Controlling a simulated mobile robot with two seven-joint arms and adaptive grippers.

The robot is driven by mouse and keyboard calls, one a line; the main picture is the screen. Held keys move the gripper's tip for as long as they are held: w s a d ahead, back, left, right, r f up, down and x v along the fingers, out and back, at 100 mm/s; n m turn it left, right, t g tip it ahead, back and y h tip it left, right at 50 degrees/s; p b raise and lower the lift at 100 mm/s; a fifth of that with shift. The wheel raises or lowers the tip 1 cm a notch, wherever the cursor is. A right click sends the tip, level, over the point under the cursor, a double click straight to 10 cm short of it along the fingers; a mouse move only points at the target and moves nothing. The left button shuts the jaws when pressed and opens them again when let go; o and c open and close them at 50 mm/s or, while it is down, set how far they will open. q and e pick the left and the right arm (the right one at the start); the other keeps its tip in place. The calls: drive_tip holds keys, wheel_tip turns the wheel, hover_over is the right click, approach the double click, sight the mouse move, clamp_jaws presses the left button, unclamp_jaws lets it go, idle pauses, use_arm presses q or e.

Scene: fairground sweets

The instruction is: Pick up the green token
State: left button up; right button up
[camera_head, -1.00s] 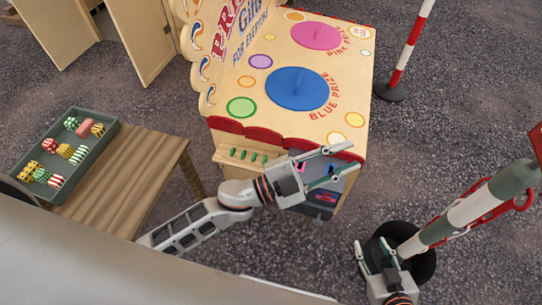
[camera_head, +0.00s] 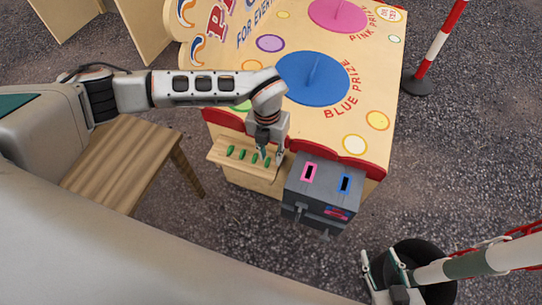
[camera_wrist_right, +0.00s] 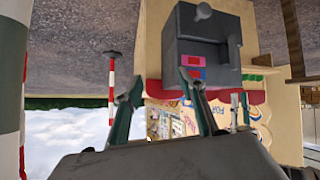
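Several green tokens (camera_head: 242,154) stand in a row on a light wooden ledge (camera_head: 218,159) at the front of the prize stall. My left gripper (camera_head: 272,156) points down over the right end of this row. Its fingers are apart, close to the rightmost token (camera_head: 267,162); I cannot tell whether they touch it. The token seems to rest on the ledge. My right gripper (camera_head: 383,259) is open and empty at the lower right, away from the tokens. Its spread fingers also show in the right wrist view (camera_wrist_right: 163,97).
A grey box (camera_head: 309,200) with pink and blue slots stands just right of the ledge. Blue (camera_head: 305,88) and pink (camera_head: 337,14) discs lie on the stall top. A wooden table (camera_head: 126,152) is at left. A striped post (camera_head: 440,45) stands at upper right.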

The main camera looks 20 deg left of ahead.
sight(267, 160)
use_arm(q)
drive_tip(key=shift+w+a+f+y, duration=0.1)
drive_tip(key=shift+w+a+y, duration=0.2)
drive_tip(key=shift+w+a, duration=0.4)
drive_tip(key=shift+a+f, duration=0.25)
drive_tip(key=shift+f, duration=0.05)
drive_tip(key=shift+f+b, duration=0.5)
drive_tip(key=shift+f, duration=0.4)
drive_tip(key=f, duration=0.1)
drive_tip(key=f+b, duration=0.1)
drive_tip(key=f, duration=0.1)
drive_tip(key=f+b, duration=0.1)
drive_tip(key=f, duration=0.1)
drive_tip(key=shift+w+f, duration=0.15)
drive_tip(key=shift+w, duration=0.25)
drive_tip(key=shift+w+r, duration=0.1)
drive_tip(key=shift+r, duration=0.1)
clamp_jaws()
